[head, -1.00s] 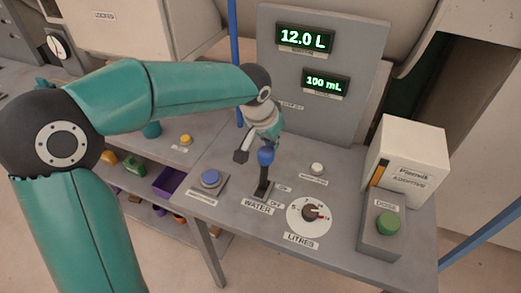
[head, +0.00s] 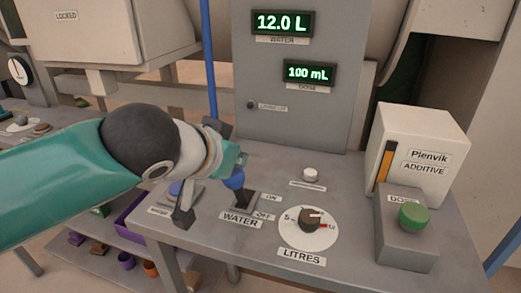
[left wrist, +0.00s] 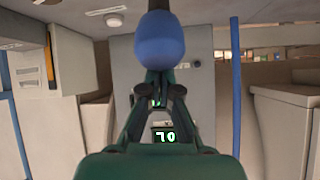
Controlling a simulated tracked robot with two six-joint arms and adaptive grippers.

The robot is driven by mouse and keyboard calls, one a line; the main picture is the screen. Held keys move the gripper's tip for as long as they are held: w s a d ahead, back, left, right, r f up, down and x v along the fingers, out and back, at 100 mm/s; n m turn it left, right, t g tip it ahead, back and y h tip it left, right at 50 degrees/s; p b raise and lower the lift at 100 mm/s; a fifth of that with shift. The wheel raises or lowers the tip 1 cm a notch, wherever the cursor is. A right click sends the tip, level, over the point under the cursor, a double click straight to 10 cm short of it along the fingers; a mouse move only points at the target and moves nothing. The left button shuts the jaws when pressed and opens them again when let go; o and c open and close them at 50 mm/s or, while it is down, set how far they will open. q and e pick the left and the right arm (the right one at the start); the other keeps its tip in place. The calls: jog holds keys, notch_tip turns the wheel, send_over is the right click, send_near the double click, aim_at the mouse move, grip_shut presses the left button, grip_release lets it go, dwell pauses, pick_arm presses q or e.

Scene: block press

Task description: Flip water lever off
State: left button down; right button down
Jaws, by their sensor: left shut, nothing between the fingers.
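The water lever has a blue knob (head: 233,181) on a short dark stem, rising from a dark slotted base (head: 246,203) on the grey console. The ON label (head: 273,197) is on the far side and the OFF label (head: 264,215) on the near side. The stem appears to lean left, toward the near OFF side. My left gripper (head: 235,160) is shut and empty, just behind and above the knob. In the left wrist view the blue knob (left wrist: 160,40) is close in front of the fingertips (left wrist: 160,78); contact is unclear. My right gripper is out of view.
The litres dial (head: 309,217) is right of the lever, with a white button (head: 310,174) behind it. A green dose button (head: 413,216) and the additive box (head: 420,150) stand at right. The upright panel (head: 300,115) rises behind. A blue button (head: 176,188) is partly hidden by my gripper.

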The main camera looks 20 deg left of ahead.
pick_arm(q)
jog(key=shift+s+f+b, duration=0.25)
jog(key=shift+f+b, duration=0.05)
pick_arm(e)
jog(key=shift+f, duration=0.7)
pick_arm(q)
jog(key=shift+d, duration=0.1)
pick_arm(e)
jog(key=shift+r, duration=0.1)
